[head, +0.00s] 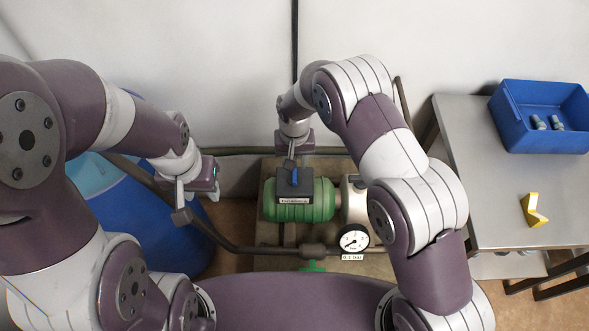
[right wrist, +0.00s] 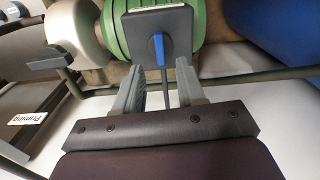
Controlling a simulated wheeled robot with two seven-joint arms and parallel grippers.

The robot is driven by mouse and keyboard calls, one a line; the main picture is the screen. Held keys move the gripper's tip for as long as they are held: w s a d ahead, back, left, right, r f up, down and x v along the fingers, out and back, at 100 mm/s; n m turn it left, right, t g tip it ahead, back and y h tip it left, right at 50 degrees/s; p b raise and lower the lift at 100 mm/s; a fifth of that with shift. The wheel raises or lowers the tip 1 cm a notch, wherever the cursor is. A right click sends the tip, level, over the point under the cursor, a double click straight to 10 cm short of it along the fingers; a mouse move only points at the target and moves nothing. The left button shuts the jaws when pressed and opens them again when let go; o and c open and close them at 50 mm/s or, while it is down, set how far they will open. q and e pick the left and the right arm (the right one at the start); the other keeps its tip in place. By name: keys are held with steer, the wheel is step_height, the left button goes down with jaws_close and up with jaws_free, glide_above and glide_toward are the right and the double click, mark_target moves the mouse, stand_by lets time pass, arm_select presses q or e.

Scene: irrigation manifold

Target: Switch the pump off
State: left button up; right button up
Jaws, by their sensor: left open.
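The pump (head: 325,205) has a green ribbed body and a cream end, and it also shows in the right wrist view (right wrist: 113,30). A dark switch box with a blue knob (head: 294,177) sits on top of it. In the right wrist view the blue knob (right wrist: 159,50) points along the picture's vertical, on the dark box face (right wrist: 140,38). My right gripper (right wrist: 160,90) is open and empty, its fingers apart and short of the box, lined up with the knob. My left gripper (head: 200,190) is open and empty, left of the pump by the blue barrel.
A pressure gauge (head: 353,238) with a small label is at the pump's lower right. Dark pipes (head: 245,247) run around the pump. A blue barrel (head: 165,240) stands at left. The metal table (head: 470,185) at right carries a blue bin (head: 515,125) with fittings and a yellow piece (head: 534,212).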

step_height(320, 180, up, 6)
steer(key=shift+r, duration=0.25)
stand_by(0.5)
